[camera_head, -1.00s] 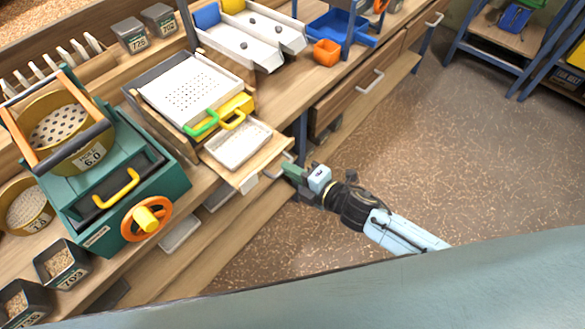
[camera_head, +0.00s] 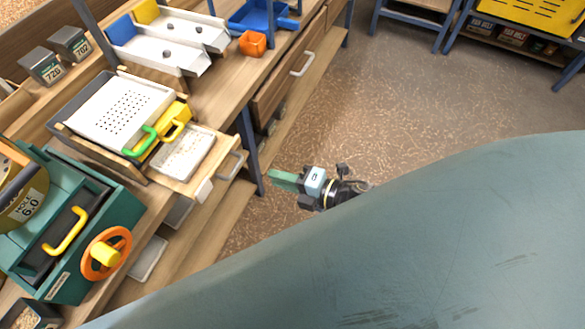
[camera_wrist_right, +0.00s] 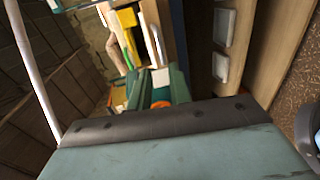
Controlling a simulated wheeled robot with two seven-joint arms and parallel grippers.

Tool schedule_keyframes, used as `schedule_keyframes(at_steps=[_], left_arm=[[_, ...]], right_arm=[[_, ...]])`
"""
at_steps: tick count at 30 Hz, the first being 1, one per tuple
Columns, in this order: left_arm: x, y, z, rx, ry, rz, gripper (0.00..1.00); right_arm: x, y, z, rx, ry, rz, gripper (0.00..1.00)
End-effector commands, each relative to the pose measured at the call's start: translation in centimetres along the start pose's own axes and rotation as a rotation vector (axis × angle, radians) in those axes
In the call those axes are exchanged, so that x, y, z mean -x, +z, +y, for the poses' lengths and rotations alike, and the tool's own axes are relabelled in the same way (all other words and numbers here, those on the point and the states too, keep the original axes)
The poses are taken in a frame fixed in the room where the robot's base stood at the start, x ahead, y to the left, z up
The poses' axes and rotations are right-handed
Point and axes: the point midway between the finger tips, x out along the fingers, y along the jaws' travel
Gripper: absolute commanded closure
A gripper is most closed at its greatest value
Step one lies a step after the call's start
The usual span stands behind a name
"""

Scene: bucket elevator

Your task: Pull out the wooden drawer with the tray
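The wooden drawer (camera_head: 178,181) sticks out from the bench front, with a white tray (camera_head: 184,152) in it. Its metal handle (camera_head: 232,165) is on the front, beside a small white tag. My right gripper (camera_head: 285,180) is to the right of the handle, with a visible gap between them, and nothing shows held in it. Its fingers look like one green slab in the head view, so their opening is unclear. The right wrist view is largely blocked by a teal surface along its lower part. My left gripper is in neither current view.
A white perforated tray (camera_head: 120,108) with green and yellow handles lies behind the drawer. A teal machine with an orange wheel (camera_head: 106,253) stands left. A blue bench leg (camera_head: 250,150) is close to the drawer's right side. Floor (camera_head: 400,110) beyond the gripper is clear.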

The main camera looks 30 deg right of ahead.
Motion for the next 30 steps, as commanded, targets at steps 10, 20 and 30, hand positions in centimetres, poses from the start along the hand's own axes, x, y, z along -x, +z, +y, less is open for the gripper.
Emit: schedule_keyframes(at_steps=[10, 20, 30], left_arm=[[0.0, 0.0, 0.0, 0.000, 0.000, 0.001, 0.67], [0.0, 0.0, 0.0, 0.000, 0.000, 0.001, 0.67], [0.0, 0.0, 0.0, 0.000, 0.000, 0.001, 0.67]], right_arm=[[3.0, 0.0, 0.0, 0.001, 0.000, 0.001, 0.80], [3.0, 0.0, 0.0, 0.001, 0.001, 0.001, 0.80], [3.0, 0.9, -1.8, -0.057, -0.035, -0.037, 0.80]])
